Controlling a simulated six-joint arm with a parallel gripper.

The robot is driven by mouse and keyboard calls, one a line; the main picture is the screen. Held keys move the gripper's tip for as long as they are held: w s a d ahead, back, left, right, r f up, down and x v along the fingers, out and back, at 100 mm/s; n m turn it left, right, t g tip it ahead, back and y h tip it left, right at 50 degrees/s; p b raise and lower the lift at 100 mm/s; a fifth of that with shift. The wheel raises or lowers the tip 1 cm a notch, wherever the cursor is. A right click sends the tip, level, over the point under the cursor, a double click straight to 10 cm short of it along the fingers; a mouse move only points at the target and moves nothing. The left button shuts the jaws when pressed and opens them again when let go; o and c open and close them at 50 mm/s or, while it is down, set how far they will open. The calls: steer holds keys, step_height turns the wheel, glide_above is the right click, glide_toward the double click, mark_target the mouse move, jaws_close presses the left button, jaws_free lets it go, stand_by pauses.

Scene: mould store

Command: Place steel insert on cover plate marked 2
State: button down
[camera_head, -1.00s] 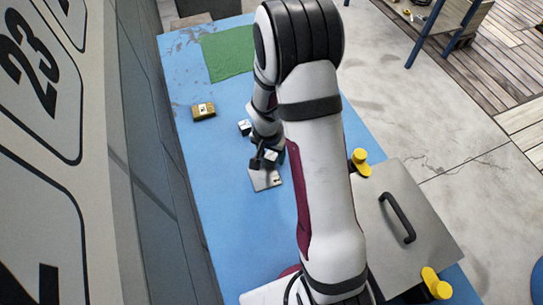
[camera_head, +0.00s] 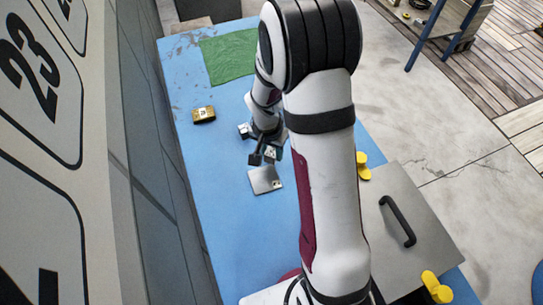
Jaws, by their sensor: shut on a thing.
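My gripper (camera_head: 264,156) is shut on a small steel-coloured block, the steel insert (camera_head: 271,153). The dark fingers hide part of it. A thin grey cover plate (camera_head: 262,180) lies flat on the blue table, just below the gripper in the picture. A small dark mark shows near its right side, too small to read. The held insert shows at the plate's far edge; I cannot tell its height above the table.
A brass-coloured block (camera_head: 203,115) lies left on the blue table (camera_head: 225,220). Another small block (camera_head: 244,130) sits beside my wrist. A green mat (camera_head: 229,57) lies at the far end.

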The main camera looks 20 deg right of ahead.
steer(key=s+d+r, duration=0.7)
steer(key=d, duration=0.1)
steer(key=shift+s+d+r, duration=0.15)
steer(key=shift+d+r, duration=0.1)
steer(key=shift+s+r+n, duration=0.15)
steer(key=shift+s+n, duration=0.2)
steer(key=shift+n, duration=0.35)
steer(key=s+a+n, duration=0.1)
steer(key=n, duration=0.3)
steer(key=n+y, duration=0.1)
steer(key=n, duration=0.3)
glide_above(264, 177)
steer(key=shift+t, duration=0.3)
steer(key=f, duration=0.4)
steer(key=s+f, duration=0.1)
steer(key=f, duration=0.1)
steer(key=shift+f, duration=0.4)
steer(key=shift+w+f, duration=0.15)
steer(key=shift+f, duration=1.85)
